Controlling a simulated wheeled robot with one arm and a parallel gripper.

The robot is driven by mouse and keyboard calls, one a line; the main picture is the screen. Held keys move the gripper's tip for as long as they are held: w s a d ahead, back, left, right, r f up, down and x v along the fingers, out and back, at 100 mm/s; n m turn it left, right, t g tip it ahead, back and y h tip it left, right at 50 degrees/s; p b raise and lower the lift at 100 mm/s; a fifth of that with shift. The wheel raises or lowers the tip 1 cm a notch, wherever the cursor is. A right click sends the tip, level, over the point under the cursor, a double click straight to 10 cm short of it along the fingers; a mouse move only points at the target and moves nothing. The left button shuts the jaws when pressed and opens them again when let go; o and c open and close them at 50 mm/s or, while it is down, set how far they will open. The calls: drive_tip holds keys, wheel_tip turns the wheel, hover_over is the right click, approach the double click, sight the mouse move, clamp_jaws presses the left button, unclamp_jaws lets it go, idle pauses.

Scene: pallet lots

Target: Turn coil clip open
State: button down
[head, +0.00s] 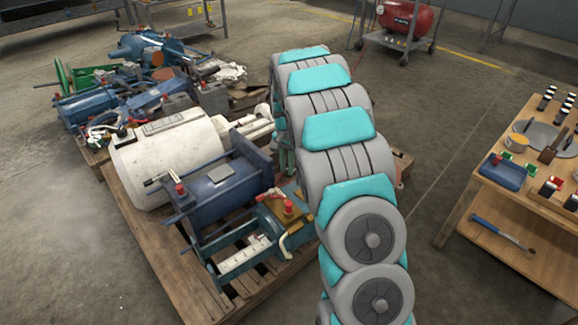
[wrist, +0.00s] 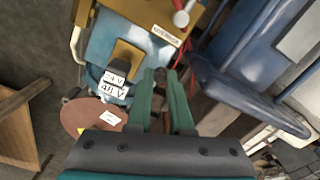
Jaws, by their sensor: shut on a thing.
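My gripper (wrist: 160,76) has green fingers, and their tips close on a small dark part (wrist: 160,74) beside the teal unit (wrist: 103,42). This part sits where the coil clip would be, but it is mostly hidden by the fingertips, so I cannot tell its angle. A brass-coloured block (wrist: 146,14) with a label and a red knob (wrist: 181,19) lies just beyond. White tags (wrist: 113,83) reading 24 V and 48 V are left of the fingertips. In the head view the teal unit (head: 268,226) lies at the pallet's front; my arm hides the gripper.
A blue machine frame (head: 222,180) stands close beside the teal unit, with a white cylinder (head: 168,150) behind. All rest on a wooden pallet (head: 150,240). A brown disc (wrist: 88,117) is left of my fingers. A wooden workbench (head: 490,178) stands right; floor between is clear.

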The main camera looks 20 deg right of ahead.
drive_tip(key=shift+w+m, duration=0.2)
drive_tip(key=shift+m, duration=0.1)
idle(0.4)
drive_tip(key=c, duration=0.8)
unclamp_jaws()
drive_tip(key=shift+r, duration=0.15)
wheel_tip(320, 180, up, 7)
drive_tip(key=shift+f, duration=0.2)
drive_tip(key=shift+r, duration=0.45)
drive_tip(key=shift+s, duration=0.1)
